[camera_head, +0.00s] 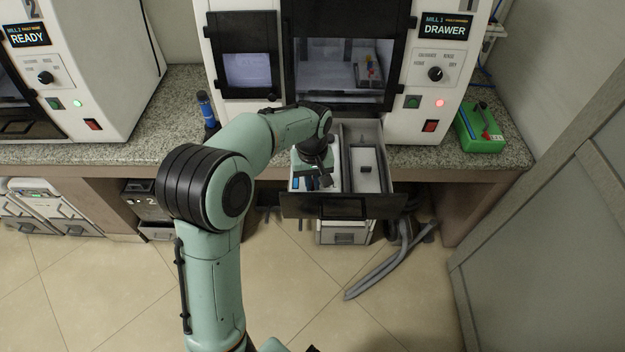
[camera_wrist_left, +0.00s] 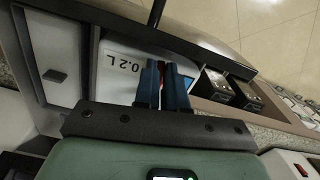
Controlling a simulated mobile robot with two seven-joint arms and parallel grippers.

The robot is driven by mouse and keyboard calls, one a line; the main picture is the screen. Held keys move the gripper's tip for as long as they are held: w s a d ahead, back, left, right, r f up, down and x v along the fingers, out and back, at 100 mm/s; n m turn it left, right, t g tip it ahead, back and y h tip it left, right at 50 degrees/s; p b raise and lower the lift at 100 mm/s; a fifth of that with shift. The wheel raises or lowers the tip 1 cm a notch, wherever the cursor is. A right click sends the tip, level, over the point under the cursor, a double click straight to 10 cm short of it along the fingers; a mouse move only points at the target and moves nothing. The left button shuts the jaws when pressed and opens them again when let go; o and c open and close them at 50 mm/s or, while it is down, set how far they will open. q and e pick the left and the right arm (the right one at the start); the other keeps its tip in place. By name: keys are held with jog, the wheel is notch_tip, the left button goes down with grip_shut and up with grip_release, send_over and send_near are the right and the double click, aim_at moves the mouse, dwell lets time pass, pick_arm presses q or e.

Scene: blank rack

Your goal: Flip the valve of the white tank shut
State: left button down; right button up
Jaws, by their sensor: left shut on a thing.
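The white tank (camera_wrist_left: 118,68), marked "0.2 L", lies in the left compartment of the open drawer (camera_head: 335,205). In the head view my arm and gripper cover much of it. My left gripper (camera_head: 313,183) points down into that compartment. In the left wrist view its blue fingers (camera_wrist_left: 163,85) are close together at the right end of the tank. A small red piece (camera_wrist_left: 164,68), seemingly the valve, shows between them, and they are shut on it. The fingers hide most of it, so its angle cannot be told. My right gripper is not in view.
A second white container with a dark knob (camera_head: 366,169) lies in the drawer's right compartment. The mill (camera_head: 345,20) stands above the drawer. A green box (camera_head: 480,127) sits on the counter to the right. Grey hoses (camera_head: 385,268) lie on the floor.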

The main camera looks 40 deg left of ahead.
pick_arm(q)
jog(key=shift+s+a+m, duration=0.15)
jog(key=shift+m, duration=0.95)
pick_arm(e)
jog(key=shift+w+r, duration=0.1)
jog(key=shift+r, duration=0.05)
pick_arm(q)
jog(key=c, duration=1.2)
grip_release()
jog(key=shift+r, duration=0.1)
